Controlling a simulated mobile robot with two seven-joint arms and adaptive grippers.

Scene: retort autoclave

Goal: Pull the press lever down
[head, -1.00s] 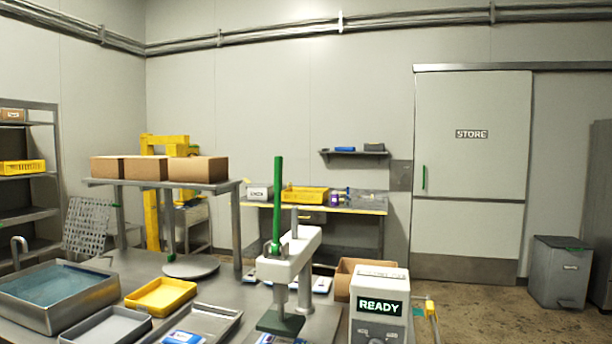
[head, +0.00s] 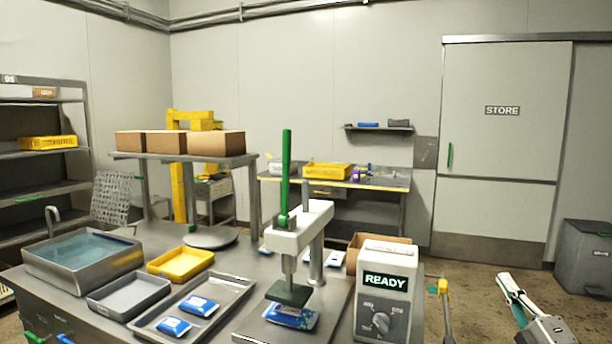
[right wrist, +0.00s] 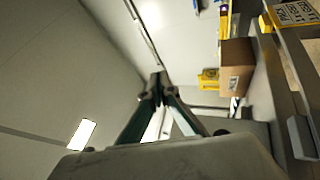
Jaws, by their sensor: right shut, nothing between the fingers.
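The press (head: 302,228) stands on the metal table, with a white head on a grey column. Its green lever (head: 286,170) points straight up from the left side of the head. The dark green press plate (head: 288,292) hangs over a blue packet (head: 290,316); I cannot tell whether they touch. My right gripper (head: 505,282) is at the lower right, well to the right of the press and apart from the lever. In the right wrist view its dark green fingers meet at the tips (right wrist: 157,76), shut and empty. My left gripper is not in view.
A box reading READY (head: 384,290) stands right of the press, with a cardboard box behind it. A tray with blue packets (head: 215,314), a yellow tray (head: 180,275) and a water basin (head: 45,262) lie left. Boxes sit on a raised shelf (head: 243,160) behind.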

